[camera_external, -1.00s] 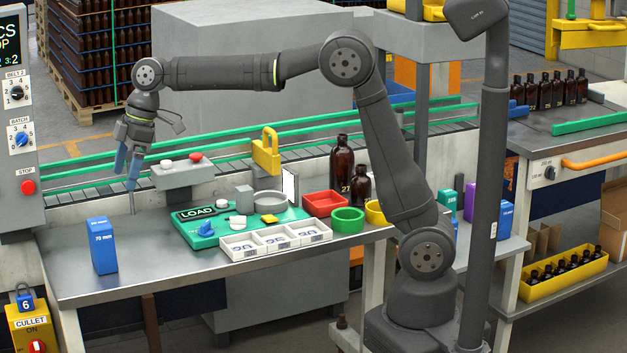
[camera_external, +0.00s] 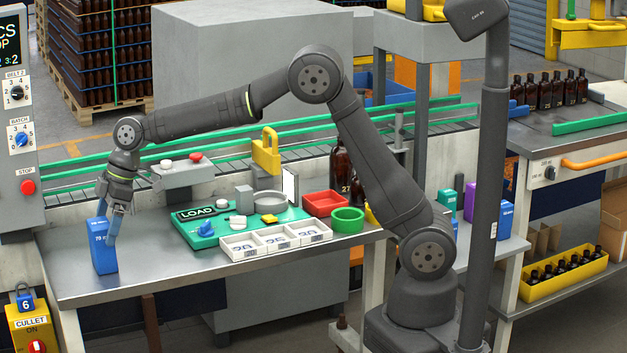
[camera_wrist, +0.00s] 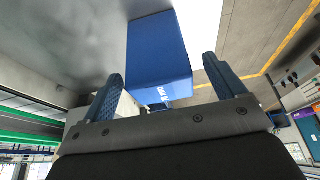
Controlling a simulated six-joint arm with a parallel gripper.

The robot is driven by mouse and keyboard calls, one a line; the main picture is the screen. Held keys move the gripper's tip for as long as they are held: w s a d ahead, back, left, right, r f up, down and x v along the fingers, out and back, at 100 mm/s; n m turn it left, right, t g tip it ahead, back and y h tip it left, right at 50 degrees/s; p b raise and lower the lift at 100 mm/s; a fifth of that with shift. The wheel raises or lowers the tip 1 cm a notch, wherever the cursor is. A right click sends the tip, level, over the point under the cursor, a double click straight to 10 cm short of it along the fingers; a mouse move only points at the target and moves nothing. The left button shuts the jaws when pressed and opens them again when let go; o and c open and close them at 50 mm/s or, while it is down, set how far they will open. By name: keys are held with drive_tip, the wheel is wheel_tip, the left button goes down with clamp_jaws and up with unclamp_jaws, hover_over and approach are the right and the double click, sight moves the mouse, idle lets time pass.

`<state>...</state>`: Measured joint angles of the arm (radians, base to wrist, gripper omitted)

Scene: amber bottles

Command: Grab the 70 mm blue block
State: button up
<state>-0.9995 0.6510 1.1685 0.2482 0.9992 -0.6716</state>
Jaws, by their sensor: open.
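The 70 mm blue block (camera_external: 101,250) stands upright near the left end of the steel table in the external view. In the wrist view the blue block (camera_wrist: 158,52) lies between the two spread fingers of my gripper (camera_wrist: 167,85). Gaps show on both sides, so the fingers look apart from it. The far finger is largely hidden in the external view.
A green LOAD board (camera_external: 190,231) and white numbered trays (camera_external: 240,254) are to the right of the block. A red tray (camera_external: 325,212) and green ring (camera_external: 347,228) stand farther right. The steel table (camera_external: 160,275) is bare between block and trays.

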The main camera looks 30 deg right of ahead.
sight(93, 242)
drive_tip(key=x, duration=0.4)
drive_tip(key=shift+f, duration=0.2)
drive_tip(key=c, duration=1.2)
drive_tip(key=shift+r, duration=0.1)
drive_tip(key=shift+c, duration=0.2)
